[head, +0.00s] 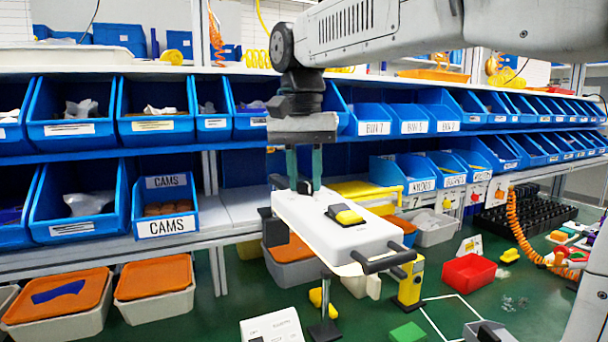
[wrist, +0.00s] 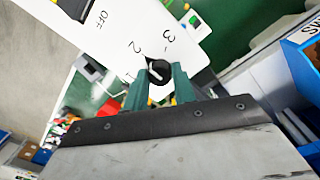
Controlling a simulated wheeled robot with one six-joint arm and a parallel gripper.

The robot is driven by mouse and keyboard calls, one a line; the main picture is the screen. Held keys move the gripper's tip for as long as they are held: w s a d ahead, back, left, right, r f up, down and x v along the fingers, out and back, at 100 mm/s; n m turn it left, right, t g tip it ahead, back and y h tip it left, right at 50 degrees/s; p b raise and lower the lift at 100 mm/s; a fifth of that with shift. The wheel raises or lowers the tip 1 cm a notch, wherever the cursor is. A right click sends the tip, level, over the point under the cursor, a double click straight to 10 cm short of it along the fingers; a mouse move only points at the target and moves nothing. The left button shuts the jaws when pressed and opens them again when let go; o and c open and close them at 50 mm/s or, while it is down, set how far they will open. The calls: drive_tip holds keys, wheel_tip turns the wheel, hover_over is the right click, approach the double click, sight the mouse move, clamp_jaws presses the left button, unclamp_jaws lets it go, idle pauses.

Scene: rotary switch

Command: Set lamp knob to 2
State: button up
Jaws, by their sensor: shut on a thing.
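The white lamp panel (head: 325,232) stands at mid-height in front of my body, with a black and yellow switch (head: 346,215) on top. In the wrist view, the panel (wrist: 118,35) carries the labels OFF, 2 and 3. The black round knob (wrist: 158,74) is near the 2 and 3, with a light pointer line on its face. The line seems to lean toward the 2 side, but I cannot read the setting surely. My gripper (head: 304,180) points down at the panel's far end. Its green fingers (wrist: 158,84) are shut on the knob, one on each side.
Blue bins (head: 160,205) fill the shelves behind the panel. Black handle bars (head: 385,262) stick out at its near end. A yellow device (head: 410,280), a red bin (head: 468,273) and a green block (head: 408,332) are below to the right.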

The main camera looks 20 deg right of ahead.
sight(302, 182)
drive_tip(key=o, duration=1)
wheel_tip(302, 182, up, 8)
drive_tip(key=shift+w+a+f, duration=0.1)
drive_tip(key=shift+a, duration=0.05)
